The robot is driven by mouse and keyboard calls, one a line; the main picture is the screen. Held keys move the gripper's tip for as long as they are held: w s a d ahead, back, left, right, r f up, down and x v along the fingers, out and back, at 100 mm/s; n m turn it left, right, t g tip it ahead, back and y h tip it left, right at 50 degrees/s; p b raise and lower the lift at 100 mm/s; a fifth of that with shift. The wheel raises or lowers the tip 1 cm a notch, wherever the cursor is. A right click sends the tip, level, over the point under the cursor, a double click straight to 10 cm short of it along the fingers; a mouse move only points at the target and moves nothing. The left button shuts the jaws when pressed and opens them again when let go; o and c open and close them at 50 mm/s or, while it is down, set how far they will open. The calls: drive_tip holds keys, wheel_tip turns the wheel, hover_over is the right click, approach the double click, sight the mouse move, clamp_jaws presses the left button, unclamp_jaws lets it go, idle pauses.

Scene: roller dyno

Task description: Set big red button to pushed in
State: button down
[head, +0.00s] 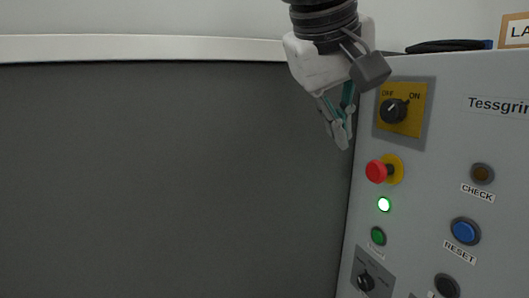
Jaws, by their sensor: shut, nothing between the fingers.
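The big red button (377,171) is a red mushroom head on a yellow round base, on the left side of a grey control panel (450,130). It stands out from the panel on a dark stem. My gripper (343,143) hangs from the top of the picture, pointing down. Its fingers are closed together and hold nothing. The fingertips are up and to the left of the red button in the picture, apart from it. How far they are in front of the panel is hard to tell.
A yellow OFF/ON rotary switch (402,109) sits above the button. Below are a lit green lamp (384,204), a green button (378,236) and another rotary switch (366,281). A blue RESET button (465,231) is to the right. A dark grey surface fills the left.

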sight(381, 171)
drive_tip(key=shift+w+a+r, duration=0.1)
drive_tip(key=shift+w+r, duration=0.05)
drive_tip(key=shift+r, duration=0.1)
drive_tip(key=w+d+f+p, duration=0.1)
drive_tip(key=w+d+f, duration=0.4)
drive_tip(key=d+f, duration=0.2)
drive_tip(key=shift+x, duration=0.85)
drive_tip(key=shift+f, duration=0.1)
